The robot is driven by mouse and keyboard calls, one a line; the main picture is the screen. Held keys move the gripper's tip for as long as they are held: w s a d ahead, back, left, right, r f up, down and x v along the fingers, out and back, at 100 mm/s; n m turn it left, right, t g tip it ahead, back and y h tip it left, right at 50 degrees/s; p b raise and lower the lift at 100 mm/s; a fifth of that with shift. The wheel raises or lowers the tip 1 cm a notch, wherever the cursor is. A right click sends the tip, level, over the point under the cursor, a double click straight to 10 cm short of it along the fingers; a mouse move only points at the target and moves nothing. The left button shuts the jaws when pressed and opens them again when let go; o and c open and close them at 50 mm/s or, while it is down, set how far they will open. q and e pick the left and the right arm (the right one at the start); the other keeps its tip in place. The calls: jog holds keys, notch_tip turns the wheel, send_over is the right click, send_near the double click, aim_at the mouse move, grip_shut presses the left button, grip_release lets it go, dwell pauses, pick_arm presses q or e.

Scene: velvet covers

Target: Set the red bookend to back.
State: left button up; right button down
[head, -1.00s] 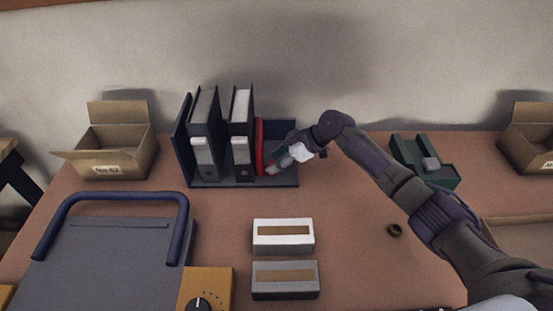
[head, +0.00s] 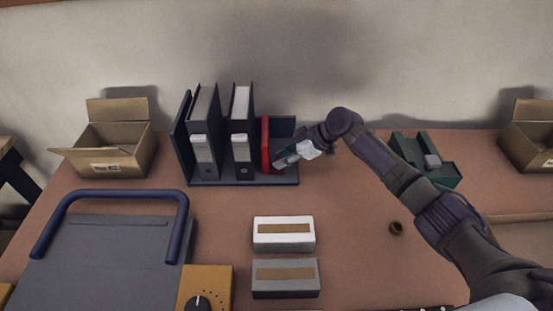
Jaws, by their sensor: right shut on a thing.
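The red bookend (head: 266,146) stands upright in the dark rack (head: 240,183), to the right of two dark binders. The nearer binder (head: 242,132) is beside it with a narrow gap. The other binder (head: 204,140) stands further left. My right gripper (head: 282,160) comes in from the right and is shut on the red bookend near its front edge. The fingertips are small and partly hidden against the bookend. My left gripper is not in the head view.
An open cardboard box (head: 110,150) stands left of the rack. A green device (head: 425,165) is at right behind my arm. A white block (head: 284,233) and a grey block (head: 286,278) lie in front. A grey machine with a blue handle (head: 110,240) fills the front left.

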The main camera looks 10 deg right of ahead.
jog(key=d, duration=0.3)
jog(key=shift+s+d+b, duration=0.25)
jog(key=shift+s+b, duration=0.05)
jog(key=c, duration=0.9)
grip_release()
jog(key=shift+d, duration=0.15)
jog(key=shift+r, duration=0.1)
jog(key=v, duration=1.2)
